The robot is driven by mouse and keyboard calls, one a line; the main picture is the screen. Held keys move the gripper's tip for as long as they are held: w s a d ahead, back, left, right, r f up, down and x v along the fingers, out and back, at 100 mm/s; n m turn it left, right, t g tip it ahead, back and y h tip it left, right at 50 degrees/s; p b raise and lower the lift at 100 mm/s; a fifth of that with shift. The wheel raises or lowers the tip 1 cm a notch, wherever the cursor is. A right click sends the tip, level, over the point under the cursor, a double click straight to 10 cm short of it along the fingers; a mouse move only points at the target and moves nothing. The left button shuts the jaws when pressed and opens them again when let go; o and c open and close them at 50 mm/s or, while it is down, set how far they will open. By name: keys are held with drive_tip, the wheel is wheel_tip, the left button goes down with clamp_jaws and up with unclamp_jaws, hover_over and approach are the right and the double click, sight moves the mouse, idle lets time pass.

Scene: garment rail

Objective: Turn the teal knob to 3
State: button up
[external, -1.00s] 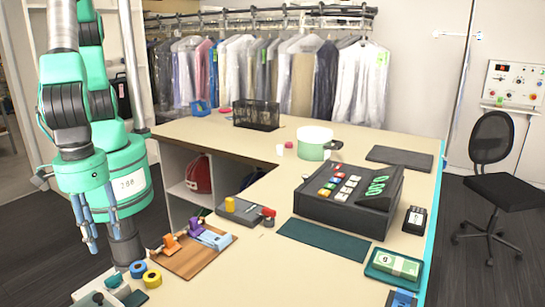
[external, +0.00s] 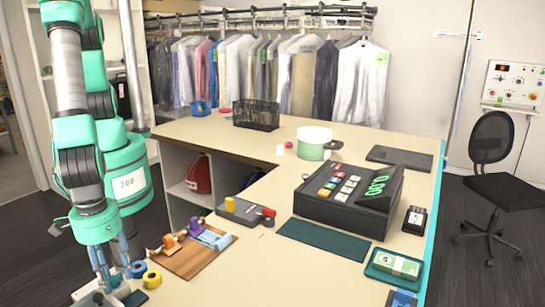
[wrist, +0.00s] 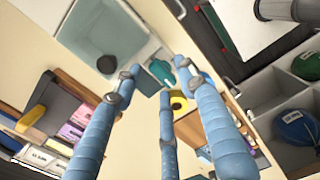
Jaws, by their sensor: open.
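A small teal piece, which looks like the teal knob (wrist: 160,72), shows beyond my fingers in the wrist view, partly covered by them. Its pointer and numbers cannot be read. A pale unit (wrist: 105,30) with a dark round knob (wrist: 107,64) lies beside it. In the external view the pale unit (external: 85,301) is at the bottom left corner of the counter, cut by the frame edge. My gripper (external: 117,273) points down just above this corner. Its blue fingers are spread and hold nothing; they also show in the wrist view (wrist: 165,100). Contact with the knob cannot be told.
A blue tape roll (external: 138,268) and a yellow tape roll (external: 152,278) lie close right of my fingers. A wooden board (external: 190,255) with orange and purple pieces lies farther right. A black cash register (external: 350,200) stands mid-counter. The front middle of the counter is clear.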

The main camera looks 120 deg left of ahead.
clamp_jaws()
